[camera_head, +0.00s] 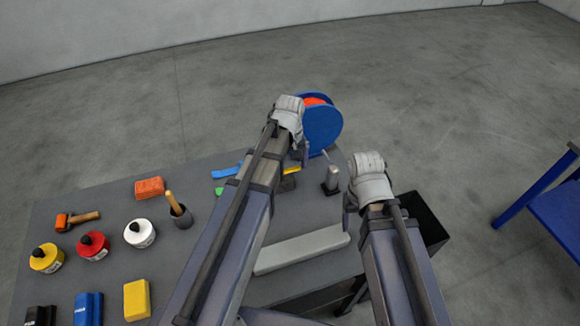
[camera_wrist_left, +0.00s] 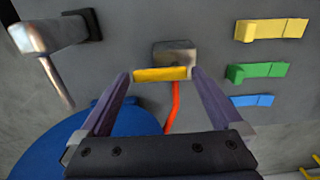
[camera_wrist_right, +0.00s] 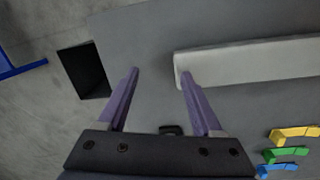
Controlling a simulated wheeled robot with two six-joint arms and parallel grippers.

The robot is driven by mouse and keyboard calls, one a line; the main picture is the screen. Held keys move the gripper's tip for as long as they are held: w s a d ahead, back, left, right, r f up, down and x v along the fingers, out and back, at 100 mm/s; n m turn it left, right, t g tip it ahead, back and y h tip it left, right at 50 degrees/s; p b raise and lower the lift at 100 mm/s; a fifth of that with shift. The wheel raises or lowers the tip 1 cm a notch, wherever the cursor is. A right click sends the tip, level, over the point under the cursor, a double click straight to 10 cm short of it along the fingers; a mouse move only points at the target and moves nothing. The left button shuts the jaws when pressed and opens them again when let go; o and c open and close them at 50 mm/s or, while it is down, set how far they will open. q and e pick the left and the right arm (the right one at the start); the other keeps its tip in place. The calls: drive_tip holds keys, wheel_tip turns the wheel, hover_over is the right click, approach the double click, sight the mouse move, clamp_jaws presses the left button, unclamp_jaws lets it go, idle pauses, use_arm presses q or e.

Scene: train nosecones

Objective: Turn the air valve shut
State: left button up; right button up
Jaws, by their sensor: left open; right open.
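The air valve is a grey metal block (camera_wrist_left: 174,50) with a yellow handle (camera_wrist_left: 160,74), seen in the left wrist view. An orange-red hose (camera_wrist_left: 172,108) runs from it toward the blue reel (camera_wrist_left: 85,140). My left gripper (camera_wrist_left: 163,73) is open, with the yellow handle lying across between its two fingertips; I cannot tell whether they touch it. My right gripper (camera_wrist_right: 160,72) is open and empty above the table, near one end of a long pale bar (camera_wrist_right: 250,63).
A metal piece with a rod (camera_wrist_left: 48,35) stands near the valve. Yellow (camera_wrist_left: 270,29), green (camera_wrist_left: 257,72) and blue clips lie on the other side. Paint pots, a brush cup and blocks cover the left of the table (camera_head: 60,205). A black bin (camera_head: 425,220) stands beside its right edge.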

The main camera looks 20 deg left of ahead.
use_arm(q)
drive_tip(key=shift+c, duration=0.4)
drive_tip(key=c, duration=1)
drive_tip(key=m, duration=0.2)
drive_tip(key=s+m, duration=0.1)
drive_tip(key=m, duration=0.1)
drive_tip(key=shift+d+m, duration=0.2)
drive_tip(key=shift+m, duration=0.2)
drive_tip(key=m, duration=0.4)
drive_tip(key=shift+s+m, duration=0.3)
drive_tip(key=shift+s, duration=0.1)
drive_tip(key=m, duration=0.4)
drive_tip(key=shift+s+a, duration=0.2)
drive_tip(key=shift+s, duration=0.2)
drive_tip(key=shift+s+a+m, duration=0.15)
drive_tip(key=shift+m, duration=0.95)
drive_tip(key=shift+s+a+m, duration=0.1)
drive_tip(key=shift+m, duration=1)
